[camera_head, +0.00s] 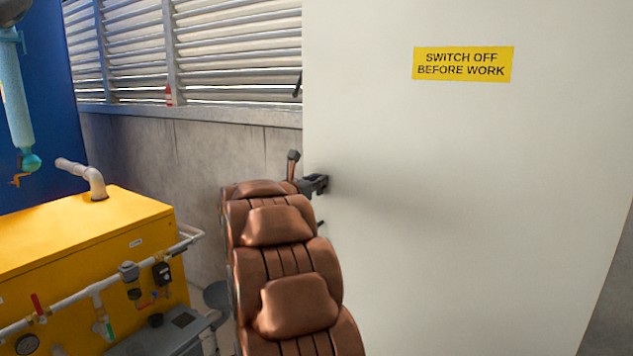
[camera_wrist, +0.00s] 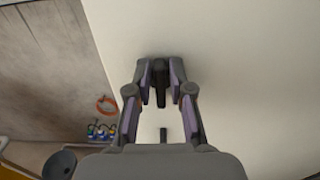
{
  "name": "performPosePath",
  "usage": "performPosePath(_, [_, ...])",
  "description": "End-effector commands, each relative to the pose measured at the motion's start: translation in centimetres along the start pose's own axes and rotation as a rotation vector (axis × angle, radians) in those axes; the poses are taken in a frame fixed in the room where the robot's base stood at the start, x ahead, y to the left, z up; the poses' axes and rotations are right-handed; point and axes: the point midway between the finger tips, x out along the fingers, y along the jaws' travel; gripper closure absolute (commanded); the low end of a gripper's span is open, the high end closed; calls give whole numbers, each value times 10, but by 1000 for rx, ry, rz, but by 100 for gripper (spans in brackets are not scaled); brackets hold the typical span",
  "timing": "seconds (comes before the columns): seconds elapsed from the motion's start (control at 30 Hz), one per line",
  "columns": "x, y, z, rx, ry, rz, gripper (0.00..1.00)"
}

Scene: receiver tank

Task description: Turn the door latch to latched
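The white door panel (camera_head: 450,200) fills the right of the head view, and its pale face (camera_wrist: 250,60) fills much of the wrist view. In the wrist view a dark upright handle, which looks like the door latch (camera_wrist: 160,97), stands between the fingertips of my gripper (camera_wrist: 162,80). The fingers are apart, one on each side of it; I cannot tell whether either touches it. In the head view my gripper (camera_head: 314,184) is a small dark shape at the door's left edge, mostly behind my copper-coloured arm. The latch is not clear there.
A yellow cabinet (camera_head: 70,235) with pipes and valves stands at the lower left. A yellow sign (camera_head: 463,64) is on the door. A grey wall (camera_head: 150,150) with louvres (camera_head: 230,45) is behind. A second small dark part (camera_wrist: 164,134) shows below the latch.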

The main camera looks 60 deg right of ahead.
Motion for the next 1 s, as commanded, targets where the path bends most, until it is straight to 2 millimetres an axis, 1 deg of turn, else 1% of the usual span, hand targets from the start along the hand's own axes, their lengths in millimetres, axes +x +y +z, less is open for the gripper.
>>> performPosePath(0.03, [0, 0, 0, 0, 0, 0, 92])
performPosePath(0.1, [0, 0, 0, 0, 0, 0, 99])
performPosePath(0.13, [0, 0, 0, 0, 0, 0, 100])
performPosePath(0.57, [0, 0, -2, 17, -1, 0, 100])
performPosePath(0.77, [1, -3, -6, 97, -1, -2, 100])
performPosePath(1.0, [1, -6, -8, 285, -4, -2, 100])
